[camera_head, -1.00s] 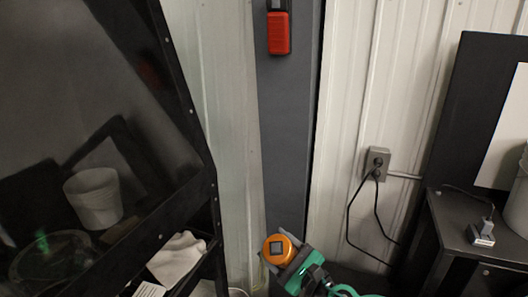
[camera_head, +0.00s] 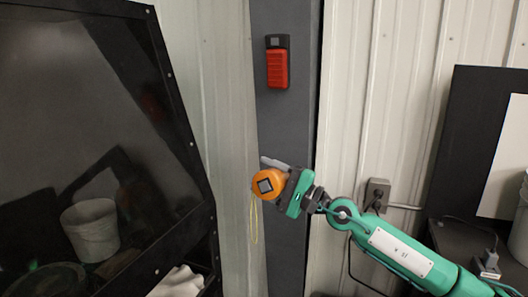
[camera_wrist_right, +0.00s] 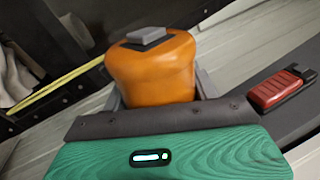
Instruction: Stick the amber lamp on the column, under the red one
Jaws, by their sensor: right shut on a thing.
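The red lamp (camera_head: 277,68) is fixed on the dark grey column (camera_head: 285,125), high up; it also shows at the right of the right wrist view (camera_wrist_right: 281,88). The amber lamp (camera_head: 267,184) is round and orange with a grey square patch on its face. A yellow strap or cord hangs from it. My right gripper (camera_head: 278,180) is shut on the amber lamp, in front of the column and below the red lamp. In the right wrist view the amber lamp (camera_wrist_right: 152,70) sits between the fingers. I cannot tell whether it touches the column. My left gripper is not in view.
A black-framed dark glass panel (camera_head: 95,130) stands at the left, with a white cloth (camera_head: 180,283) below it. A socket box (camera_head: 377,194) with black cables is on the ribbed wall at right. A dark table with a plug (camera_head: 489,264) is at far right.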

